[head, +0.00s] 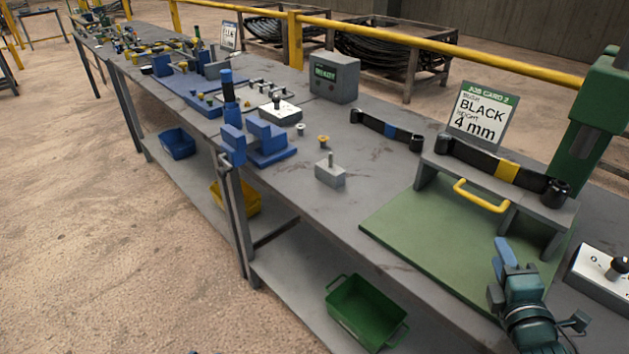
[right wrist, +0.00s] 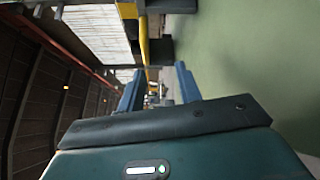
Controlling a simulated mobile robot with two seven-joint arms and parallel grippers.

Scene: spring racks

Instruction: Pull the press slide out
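The press slide (head: 440,164) is a grey raised plate on legs over a green mat (head: 400,225), in front of the green press column (head: 586,130). A yellow handle (head: 481,197) is on its front side. A black leaf spring with a yellow band (head: 507,172) lies on top of it. My right gripper (head: 505,254) has blue fingers and is low over the mat, in front of and below the handle, apart from it. In the right wrist view its fingers (right wrist: 158,88) stand apart with nothing between them. My left gripper is not in view.
A job card (head: 478,115) reading BLACK, 4 mm stands behind the slide. A control box with a black knob (head: 617,267) is at the right edge. A spring with a blue band (head: 388,130) and a small grey block (head: 330,174) lie left. The mat's front left is clear.

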